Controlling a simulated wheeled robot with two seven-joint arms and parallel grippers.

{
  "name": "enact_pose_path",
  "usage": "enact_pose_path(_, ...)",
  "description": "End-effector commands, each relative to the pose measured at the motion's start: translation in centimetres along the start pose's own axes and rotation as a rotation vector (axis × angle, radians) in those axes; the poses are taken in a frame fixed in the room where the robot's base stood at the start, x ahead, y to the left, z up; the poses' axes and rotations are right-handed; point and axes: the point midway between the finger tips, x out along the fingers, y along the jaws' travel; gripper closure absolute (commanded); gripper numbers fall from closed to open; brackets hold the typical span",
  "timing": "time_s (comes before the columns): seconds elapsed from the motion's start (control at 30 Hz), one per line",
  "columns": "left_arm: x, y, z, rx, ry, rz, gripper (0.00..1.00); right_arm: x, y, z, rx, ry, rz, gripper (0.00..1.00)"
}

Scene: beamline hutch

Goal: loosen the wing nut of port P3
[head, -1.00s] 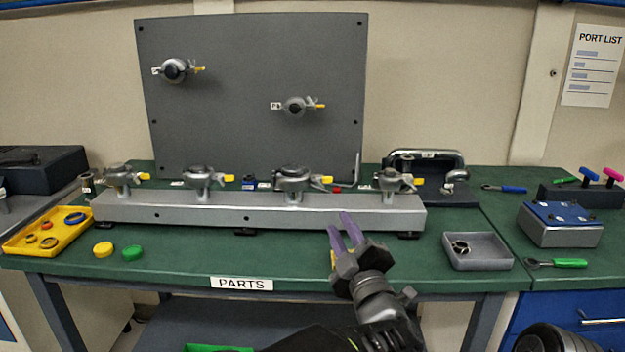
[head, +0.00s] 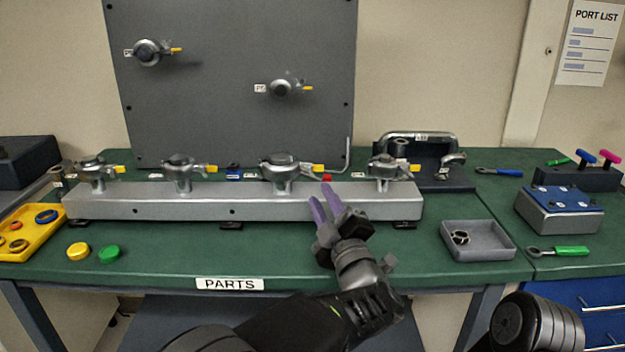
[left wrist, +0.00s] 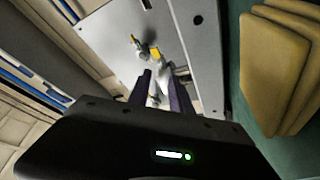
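Four clamped ports with yellow-tipped wing nuts stand on a grey rail (head: 150,203); two more are on the upright panel (head: 230,110). Their tags are too small to read surely, so I cannot tell which is P3. The third rail port from the left (head: 284,165) has its yellow wing (head: 318,169) on its right; the rightmost is a similar port (head: 386,168). My left gripper (head: 325,202) is open and empty, its purple fingers in front of the rail, below and right of the third port. The left wrist view shows yellow wings (left wrist: 154,53) beyond the fingers (left wrist: 162,92). My right gripper is out of view.
A grey tray (head: 478,251) with a small ring-like part sits front right. A blue-topped box (head: 560,208) and green-handled wrench (head: 565,251) lie farther right. A yellow tray (head: 20,243), a yellow cap (head: 78,251) and a green cap (head: 109,254) are front left. The front middle bench is clear.

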Motion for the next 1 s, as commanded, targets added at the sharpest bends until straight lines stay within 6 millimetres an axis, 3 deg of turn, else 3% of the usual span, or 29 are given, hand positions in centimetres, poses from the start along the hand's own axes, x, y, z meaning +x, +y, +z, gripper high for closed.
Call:
enact_pose_path(0.3,4.9,0.0,-0.1,0.001,0.003,0.0,0.75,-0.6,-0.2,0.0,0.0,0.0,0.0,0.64)
enact_pose_path(0.43,6.2,0.0,-0.1,0.001,0.002,0.001,0.75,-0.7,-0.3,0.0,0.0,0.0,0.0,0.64)
enact_pose_path(0.77,6.7,0.0,0.0,0.001,0.0,0.001,0.75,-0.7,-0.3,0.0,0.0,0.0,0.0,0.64)
enact_pose_path(1.0,6.6,0.0,0.0,0.001,0.0,0.001,0.93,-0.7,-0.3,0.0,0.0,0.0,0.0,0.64)
